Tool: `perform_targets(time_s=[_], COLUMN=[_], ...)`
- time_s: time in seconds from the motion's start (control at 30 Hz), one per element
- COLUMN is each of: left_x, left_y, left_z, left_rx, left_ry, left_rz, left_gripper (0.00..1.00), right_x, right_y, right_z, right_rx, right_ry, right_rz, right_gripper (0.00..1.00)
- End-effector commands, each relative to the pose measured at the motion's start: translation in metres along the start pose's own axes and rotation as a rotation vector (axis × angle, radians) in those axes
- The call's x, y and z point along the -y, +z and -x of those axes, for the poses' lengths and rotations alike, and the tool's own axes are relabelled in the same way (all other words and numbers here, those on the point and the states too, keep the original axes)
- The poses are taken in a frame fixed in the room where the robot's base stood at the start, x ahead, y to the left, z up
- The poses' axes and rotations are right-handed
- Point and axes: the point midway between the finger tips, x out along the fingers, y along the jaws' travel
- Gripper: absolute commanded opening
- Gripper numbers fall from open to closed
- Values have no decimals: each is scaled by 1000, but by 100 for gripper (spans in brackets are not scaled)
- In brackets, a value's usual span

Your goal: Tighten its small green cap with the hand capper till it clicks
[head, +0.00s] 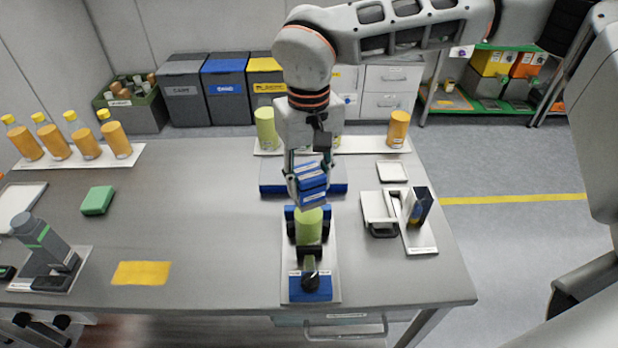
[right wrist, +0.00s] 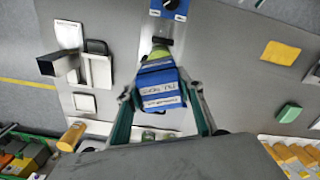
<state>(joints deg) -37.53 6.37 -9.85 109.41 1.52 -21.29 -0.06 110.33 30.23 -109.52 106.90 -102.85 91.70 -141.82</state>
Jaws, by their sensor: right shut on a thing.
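My right gripper (head: 307,178) is shut on a blue block-shaped tool with white labels (head: 312,190), which looks like the hand capper. The tool also shows between the fingers in the right wrist view (right wrist: 160,85). It sits directly above a green bottle (head: 309,222) held upright between dark and blue clamp jaws on a white base plate (head: 333,268). The small green cap is hidden by the tool, and I cannot tell whether the tool touches it.
A grey device with a green band (head: 42,238) stands at the left. A green block (head: 97,200) and a yellow mat (head: 141,273) lie on the table. Several orange bottles with yellow caps stand at the back left. A white holder (head: 379,214) stands right of the clamp.

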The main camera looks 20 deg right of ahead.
Motion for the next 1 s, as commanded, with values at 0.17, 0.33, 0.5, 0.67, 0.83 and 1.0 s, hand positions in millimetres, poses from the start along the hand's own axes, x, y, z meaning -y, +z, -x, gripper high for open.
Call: perform_targets(time_s=[0.17, 0.33, 0.5, 0.67, 0.83, 1.0], left_x=[2, 4, 5, 4, 2, -1], left_y=[1, 1, 3, 8, 13, 18], left_z=[0, 0, 0, -5, -11, -16], left_rx=[1, 1, 1, -1, -3, -4], left_ry=[0, 0, 0, 0, -1, -1], left_rz=[-6, -13, -17, -17, -13, -5], left_gripper=[42, 42, 42, 42, 42, 42], right_x=[0, 0, 0, 0, 1, 1], right_y=[0, 0, 0, -1, -1, -1], right_z=[-2, -3, -3, -5, -5, -5], right_rx=[0, -1, -1, -1, -1, 0], right_ry=[0, 0, 0, 0, -2, -1], right_rz=[-1, -1, -12, -120, -266, -416], right_gripper=[7, 7, 7, 7, 7, 7])
